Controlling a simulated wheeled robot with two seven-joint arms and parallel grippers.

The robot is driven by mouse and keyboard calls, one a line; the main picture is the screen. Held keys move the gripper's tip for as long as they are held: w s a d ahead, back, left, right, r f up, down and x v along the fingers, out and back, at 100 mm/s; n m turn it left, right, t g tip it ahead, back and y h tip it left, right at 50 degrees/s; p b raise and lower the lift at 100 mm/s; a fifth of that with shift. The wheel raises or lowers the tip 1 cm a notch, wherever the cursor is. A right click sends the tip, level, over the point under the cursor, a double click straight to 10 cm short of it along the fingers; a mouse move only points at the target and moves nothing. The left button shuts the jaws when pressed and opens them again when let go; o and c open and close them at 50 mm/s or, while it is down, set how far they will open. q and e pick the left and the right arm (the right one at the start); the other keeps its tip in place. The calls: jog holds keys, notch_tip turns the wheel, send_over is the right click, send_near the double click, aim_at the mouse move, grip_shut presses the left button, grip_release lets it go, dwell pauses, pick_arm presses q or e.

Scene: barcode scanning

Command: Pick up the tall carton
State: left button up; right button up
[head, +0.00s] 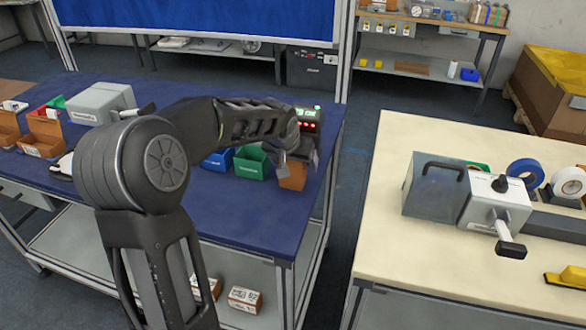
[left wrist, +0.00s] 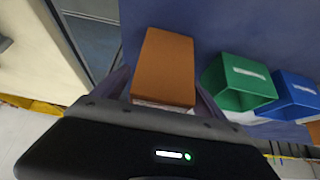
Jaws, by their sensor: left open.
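The tall carton (head: 293,176) is an orange-brown box standing on the blue table near its right end. In the left wrist view the carton (left wrist: 166,66) fills the space ahead of my palm, with a finger showing on each side of it. My left gripper (head: 291,155) is open at the carton and hides part of it in the head view. Whether the fingers touch the carton cannot be told. My right gripper is in neither view.
A green bin (head: 252,162) and a blue bin (head: 217,160) stand just left of the carton. A device with lit red and green displays (head: 309,121) is close behind it. A cream table (head: 385,215) with a grey machine stands to the right across a gap.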

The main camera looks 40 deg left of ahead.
pick_arm(q)
jog(key=shift+c, duration=0.2)
grip_shut()
notch_tip(320, 180, up, 10)
jog(key=shift+r, duration=0.1)
dwell(1.3)
dwell(0.5)
